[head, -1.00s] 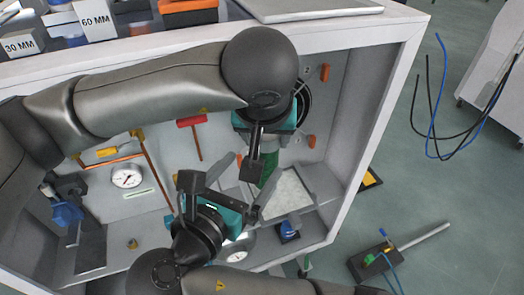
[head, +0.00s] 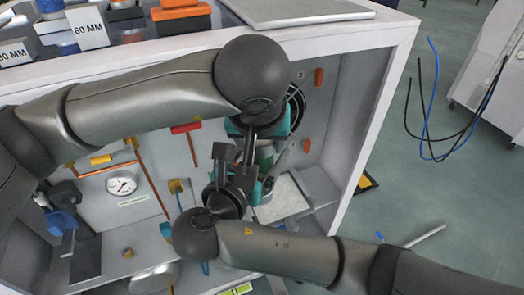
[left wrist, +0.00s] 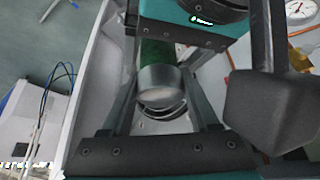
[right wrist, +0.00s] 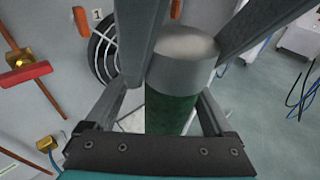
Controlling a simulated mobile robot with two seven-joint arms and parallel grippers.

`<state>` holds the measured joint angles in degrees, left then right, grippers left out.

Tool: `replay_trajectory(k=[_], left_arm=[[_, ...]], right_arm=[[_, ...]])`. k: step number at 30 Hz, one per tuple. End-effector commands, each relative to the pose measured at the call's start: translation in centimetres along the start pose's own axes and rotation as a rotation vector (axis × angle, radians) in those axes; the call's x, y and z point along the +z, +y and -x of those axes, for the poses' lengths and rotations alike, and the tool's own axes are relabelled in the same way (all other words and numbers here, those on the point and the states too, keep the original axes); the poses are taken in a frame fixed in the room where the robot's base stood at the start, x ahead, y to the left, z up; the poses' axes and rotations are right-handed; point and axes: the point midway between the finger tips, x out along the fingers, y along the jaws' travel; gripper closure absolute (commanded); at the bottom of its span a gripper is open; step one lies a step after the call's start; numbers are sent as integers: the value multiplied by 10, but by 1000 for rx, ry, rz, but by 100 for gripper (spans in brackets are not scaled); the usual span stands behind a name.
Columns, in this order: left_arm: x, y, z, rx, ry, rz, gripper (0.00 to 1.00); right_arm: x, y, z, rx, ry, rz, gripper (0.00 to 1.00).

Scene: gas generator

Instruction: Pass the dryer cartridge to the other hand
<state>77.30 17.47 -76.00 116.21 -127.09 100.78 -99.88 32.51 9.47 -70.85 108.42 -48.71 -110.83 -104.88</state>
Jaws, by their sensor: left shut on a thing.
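The dryer cartridge is a green cylinder with a silver end cap. It shows between the arms in the head view (head: 264,157), the left wrist view (left wrist: 160,82) and the right wrist view (right wrist: 172,110). My left gripper (head: 262,138) is shut on it inside the cabinet. My right gripper (head: 238,160) has come up close beside the left one. In the right wrist view its fingers stand on either side of the green body, with a gap visible on the left side, so it looks open. The grippers partly hide the cartridge in the head view.
The white cabinet (head: 385,130) encloses both grippers, with its side wall at the right. A gauge (head: 121,184), copper pipes and a red-handled valve (head: 186,128) are on the back panel. A fan grille (right wrist: 103,48) is close behind. Several boxes stand on the cabinet top.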

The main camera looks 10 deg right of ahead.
Motion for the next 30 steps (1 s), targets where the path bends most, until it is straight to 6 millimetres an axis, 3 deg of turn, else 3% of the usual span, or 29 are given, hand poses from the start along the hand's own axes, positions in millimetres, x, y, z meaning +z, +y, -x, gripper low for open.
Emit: replay_trajectory(k=[2, 22, 27, 28, 30], left_arm=[[-1, 0, 1, 1, 2, 1, 100], [1, 5, 2, 15, -1, -6, 100], [2, 5, 2, 16, -2, -7, 100], [2, 5, 2, 16, -2, -7, 38], [2, 5, 2, 17, -2, -7, 30]], right_arm=[[0, 0, 0, 0, 0, 0, 23], [0, 3, 2, 12, 2, 0, 98], [0, 4, 2, 13, 2, 1, 100], [1, 4, 3, 14, 0, -1, 100], [1, 4, 2, 14, 0, -1, 100]])
